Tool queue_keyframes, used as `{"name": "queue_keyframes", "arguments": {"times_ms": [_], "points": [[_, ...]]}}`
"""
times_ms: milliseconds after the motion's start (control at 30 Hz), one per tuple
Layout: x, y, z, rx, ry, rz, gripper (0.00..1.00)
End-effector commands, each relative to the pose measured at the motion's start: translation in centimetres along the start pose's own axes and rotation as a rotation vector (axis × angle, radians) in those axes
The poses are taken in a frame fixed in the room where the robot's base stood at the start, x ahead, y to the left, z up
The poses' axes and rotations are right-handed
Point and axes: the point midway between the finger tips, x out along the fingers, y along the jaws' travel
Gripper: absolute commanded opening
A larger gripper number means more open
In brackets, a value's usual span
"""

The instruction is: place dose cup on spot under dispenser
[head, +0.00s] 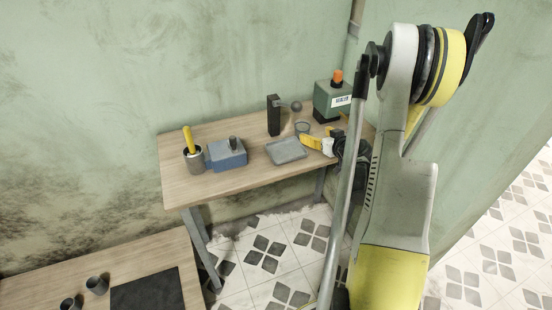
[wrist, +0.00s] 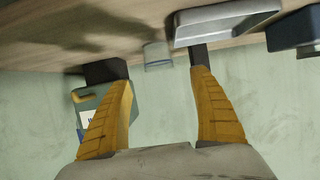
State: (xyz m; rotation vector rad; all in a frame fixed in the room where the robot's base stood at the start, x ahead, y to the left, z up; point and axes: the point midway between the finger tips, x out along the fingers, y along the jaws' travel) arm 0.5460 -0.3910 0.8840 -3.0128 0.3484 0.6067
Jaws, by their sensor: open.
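A small, clear, greyish cup (wrist: 157,57), which looks like the dose cup, stands upright on the table in the upside-down wrist view. In the head view a pale round rim (head: 302,128) shows there. My gripper (head: 319,138) is low over the table's right end with its yellow fingers apart. In the wrist view my gripper (wrist: 160,72) is open, and the cup appears between the fingertips, with no visible contact. A dark post (head: 273,115) stands at the back; I cannot tell whether it is the dispenser. No marked spot is clear.
A grey tray (head: 286,151) lies close to the cup. A green jug (head: 330,98) with an orange cap stands behind my gripper. A blue box (head: 227,154) and a grey pot (head: 194,160) are left. A lower table (head: 60,275) holds two dark cups and a black mat.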

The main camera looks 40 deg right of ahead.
Motion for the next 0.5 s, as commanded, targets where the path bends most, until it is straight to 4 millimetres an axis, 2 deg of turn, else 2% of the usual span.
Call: {"name": "queue_keyframes", "arguments": {"times_ms": [67, 167, 267, 300, 367, 500], "points": [[-0.1, -1.8, -1.2, -0.001, -0.019, -0.024, 0.72], [-0.7, -5.9, -3.6, -0.003, -0.068, -0.072, 0.72], [-2.5, -11.5, -6.2, -0.007, -0.14, -0.129, 0.72], [-3.4, -13.7, -7.0, -0.01, -0.17, -0.147, 0.72], [-4.9, -16.6, -7.9, -0.015, -0.212, -0.171, 0.72], [-9.6, -23.1, -9.1, -0.033, -0.307, -0.212, 0.72]]}}
